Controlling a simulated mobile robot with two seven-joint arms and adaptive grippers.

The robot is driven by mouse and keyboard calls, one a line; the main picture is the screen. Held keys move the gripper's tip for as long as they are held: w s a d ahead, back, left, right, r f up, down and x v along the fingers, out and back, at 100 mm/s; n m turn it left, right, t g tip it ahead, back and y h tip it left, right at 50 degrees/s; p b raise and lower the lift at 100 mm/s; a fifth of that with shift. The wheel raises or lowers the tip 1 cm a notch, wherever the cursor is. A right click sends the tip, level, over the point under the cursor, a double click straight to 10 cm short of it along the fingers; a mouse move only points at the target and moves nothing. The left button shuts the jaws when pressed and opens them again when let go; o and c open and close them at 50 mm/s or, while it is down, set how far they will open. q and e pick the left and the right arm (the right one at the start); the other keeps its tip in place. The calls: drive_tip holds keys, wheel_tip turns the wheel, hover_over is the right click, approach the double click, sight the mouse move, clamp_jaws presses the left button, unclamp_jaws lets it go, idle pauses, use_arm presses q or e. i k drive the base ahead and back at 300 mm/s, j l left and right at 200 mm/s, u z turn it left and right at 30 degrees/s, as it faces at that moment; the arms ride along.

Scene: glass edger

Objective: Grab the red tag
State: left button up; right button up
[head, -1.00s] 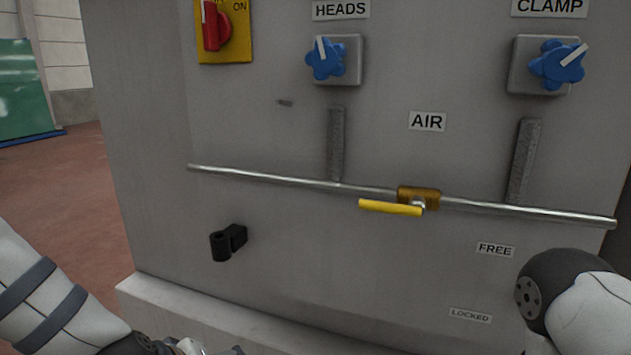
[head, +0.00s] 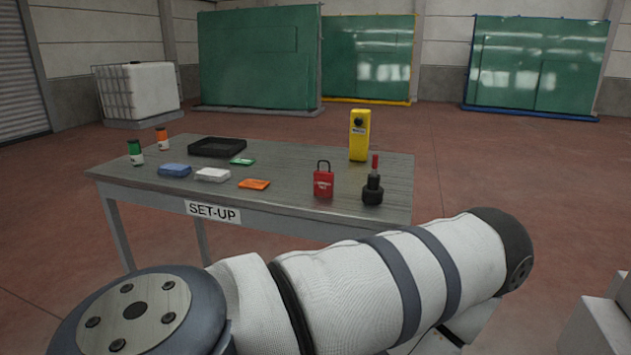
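On the set-up table (head: 290,160) stands a red lock-shaped item (head: 323,184) with a dark shackle on top and small white writing on its front. My arm stretches across the bottom of the view, in front of the table and apart from the red item. Neither of my grippers shows.
Beside the red item stand a black tool with a red stem (head: 373,185) and a yellow box (head: 359,135). A black tray (head: 217,147), a blue bundle (head: 174,170) and a white bundle (head: 212,175) lie further left.

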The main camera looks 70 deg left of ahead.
sight(322, 180)
drive_tip(key=u, duration=2.15)
